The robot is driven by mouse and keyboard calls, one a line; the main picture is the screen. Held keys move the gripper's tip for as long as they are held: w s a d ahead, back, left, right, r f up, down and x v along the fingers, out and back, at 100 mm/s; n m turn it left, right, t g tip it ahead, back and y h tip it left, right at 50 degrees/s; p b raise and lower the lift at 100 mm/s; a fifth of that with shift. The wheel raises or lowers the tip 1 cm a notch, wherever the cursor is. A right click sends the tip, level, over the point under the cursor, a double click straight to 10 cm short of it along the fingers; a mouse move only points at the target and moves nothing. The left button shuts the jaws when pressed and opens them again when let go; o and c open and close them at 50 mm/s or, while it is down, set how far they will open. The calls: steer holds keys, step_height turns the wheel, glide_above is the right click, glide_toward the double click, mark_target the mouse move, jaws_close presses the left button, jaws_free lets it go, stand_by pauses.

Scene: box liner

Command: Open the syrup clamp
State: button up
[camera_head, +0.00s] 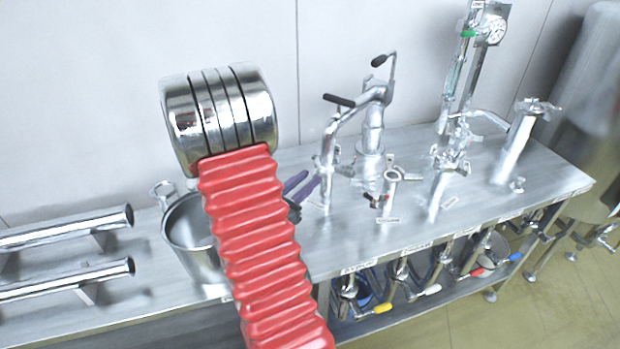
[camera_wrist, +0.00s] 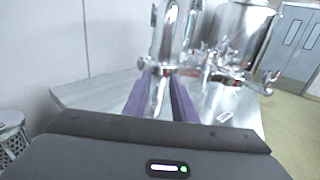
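My gripper (camera_wrist: 159,80) shows two purple fingers in the wrist view, spread apart. An upright steel pipe fitting (camera_wrist: 169,40) with a clamp-like collar (camera_wrist: 166,69) stands just beyond and between the fingertips. I cannot tell whether the fingers touch it. In the head view my gripper (camera_head: 311,178) reaches from behind my red arm towards the left upright pipe (camera_head: 327,165) of the bent pipe assembly. Small labels lie on the bench, but their words are too small to read, so I cannot confirm which clamp is the syrup one.
A steel pot (camera_head: 185,235) stands beside my arm, partly hidden by it. More pipe fittings and a gauge (camera_head: 497,31) stand to the right on the steel bench (camera_head: 285,250). Valves with coloured handles hang below its front edge. Steel tubes (camera_head: 65,230) lie at left.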

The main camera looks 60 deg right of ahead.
mark_target(331, 169)
steer(key=shift+s+d, duration=0.2)
steer(key=shift+d, duration=0.95)
jaws_close()
stand_by(0.6)
